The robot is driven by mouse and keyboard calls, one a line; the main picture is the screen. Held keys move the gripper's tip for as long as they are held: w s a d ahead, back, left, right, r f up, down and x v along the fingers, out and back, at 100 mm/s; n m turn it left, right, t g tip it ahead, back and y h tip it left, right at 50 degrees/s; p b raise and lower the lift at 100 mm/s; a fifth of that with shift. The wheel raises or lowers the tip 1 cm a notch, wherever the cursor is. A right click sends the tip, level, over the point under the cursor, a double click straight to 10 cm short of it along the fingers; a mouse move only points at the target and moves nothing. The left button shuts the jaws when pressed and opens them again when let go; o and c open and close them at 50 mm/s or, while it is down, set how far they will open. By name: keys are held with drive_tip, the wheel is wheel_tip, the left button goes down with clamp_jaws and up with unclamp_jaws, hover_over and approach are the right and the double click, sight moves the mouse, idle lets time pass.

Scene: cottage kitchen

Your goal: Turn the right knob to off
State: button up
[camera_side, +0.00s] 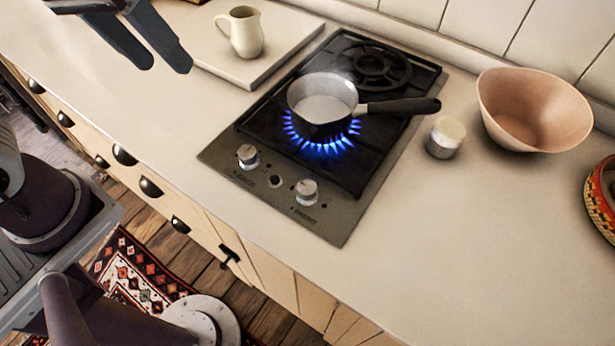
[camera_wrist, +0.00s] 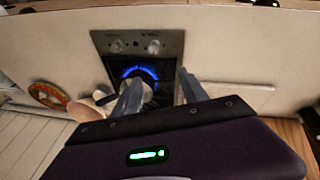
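The cooktop (camera_side: 345,210) has two silver knobs on its front panel. The right knob (camera_side: 307,192) sits nearest the front right corner; it also shows in the wrist view (camera_wrist: 117,46), where the scene is turned round and it lies on the left. The left knob (camera_side: 248,157) is beside the front left corner. The pointer angle of either knob is too small to tell. Blue flames (camera_side: 330,147) burn on the front burner under a saucepan (camera_side: 322,103). My gripper (camera_side: 163,68) is open and empty, high at the upper left, well away from the knobs.
The pan's dark handle (camera_side: 402,106) points right. A small lidded jar (camera_side: 446,138) and a pink bowl (camera_side: 535,108) stand right of the cooktop. A cream pitcher (camera_side: 241,32) stands on a board (camera_side: 258,68) at left. The counter (camera_side: 400,275) before the knobs is clear.

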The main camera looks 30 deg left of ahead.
drive_tip(key=w+d+f+n+g, duration=0.1)
drive_tip(key=w+d+f+g, duration=0.15)
drive_tip(key=w+d, duration=0.2)
drive_tip(key=n+y, duration=0.2)
drive_tip(key=n, duration=0.2)
hover_over(307, 185)
drive_tip(key=shift+g, duration=0.45)
wheel_tip(307, 185, down, 10)
drive_tip(key=shift+a+f, duration=0.15)
wheel_tip(307, 185, down, 8)
drive_tip(key=shift+r, duration=0.25)
drive_tip(key=shift+c, duration=0.2)
clamp_jaws()
